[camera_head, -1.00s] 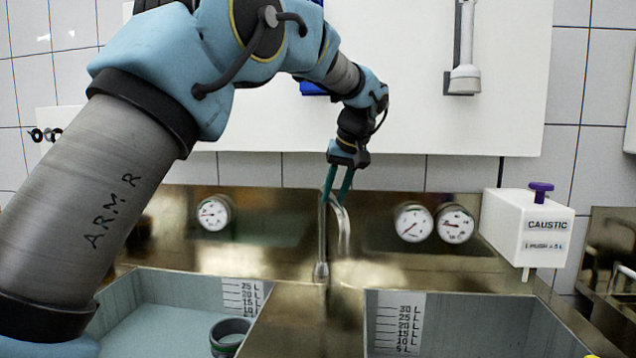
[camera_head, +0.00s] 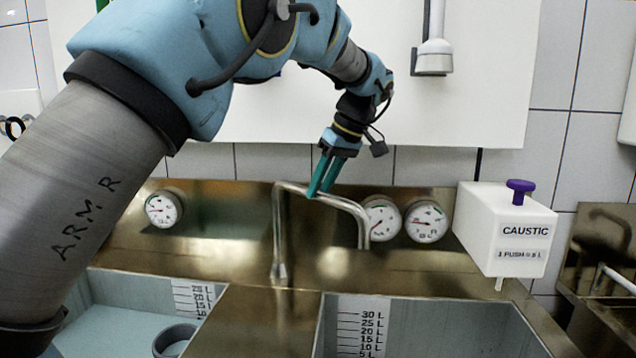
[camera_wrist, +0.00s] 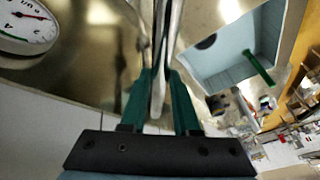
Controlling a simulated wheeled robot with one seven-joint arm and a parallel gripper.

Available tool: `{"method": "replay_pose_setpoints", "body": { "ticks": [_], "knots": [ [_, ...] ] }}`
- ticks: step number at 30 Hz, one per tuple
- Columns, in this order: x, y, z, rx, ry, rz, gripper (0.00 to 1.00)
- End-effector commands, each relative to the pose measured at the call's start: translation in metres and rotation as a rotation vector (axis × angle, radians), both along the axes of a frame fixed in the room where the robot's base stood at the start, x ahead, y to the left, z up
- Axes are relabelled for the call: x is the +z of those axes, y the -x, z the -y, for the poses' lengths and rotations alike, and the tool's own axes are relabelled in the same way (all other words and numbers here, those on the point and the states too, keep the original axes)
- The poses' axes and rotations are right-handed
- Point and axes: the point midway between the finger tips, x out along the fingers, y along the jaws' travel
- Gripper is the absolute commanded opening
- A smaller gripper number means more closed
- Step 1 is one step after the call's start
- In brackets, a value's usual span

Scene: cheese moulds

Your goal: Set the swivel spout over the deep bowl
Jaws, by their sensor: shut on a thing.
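The swivel spout (camera_head: 340,202) is a bent metal pipe rising from the ledge between two bowls. Its arm points right, and its down-turned outlet appears in front of the gauges, above the back edge of the right bowl in the picture. My gripper (camera_head: 318,190) is shut on the spout's upper arm; in the wrist view the pipe (camera_wrist: 160,85) runs between the green fingers. The right bowl (camera_head: 430,309) has a scale up to 30 L and looks like the deep bowl. How far the outlet reaches over it is hard to judge.
The left bowl (camera_head: 100,290) has a round dark-rimmed object (camera_head: 174,340) in it. Gauges (camera_head: 381,221) sit on the metal back panel behind the spout. A white caustic dispenser (camera_head: 507,228) with a purple knob hangs at the right.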

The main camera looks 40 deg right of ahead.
Motion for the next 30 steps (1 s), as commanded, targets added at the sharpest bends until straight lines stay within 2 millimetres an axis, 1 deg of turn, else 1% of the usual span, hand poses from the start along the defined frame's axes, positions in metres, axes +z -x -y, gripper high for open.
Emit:
{"method": "replay_pose_setpoints", "body": {
  "ticks": [12, 13, 20, 27, 30],
  "knots": [
    [0.0001, -0.0015, -0.0004, 0.006, 0.000, 0.002, 0.00],
    [-0.0001, -0.0016, -0.0003, 0.006, 0.000, 0.002, 0.33],
    [-0.0001, -0.0010, -0.0002, 0.006, -0.001, 0.001, 0.59],
    [0.0002, -0.0006, -0.0001, 0.004, 0.000, 0.001, 0.59],
    [0.0036, 0.0011, 0.0012, 0.004, 0.001, 0.001, 0.59]
  ]
}}
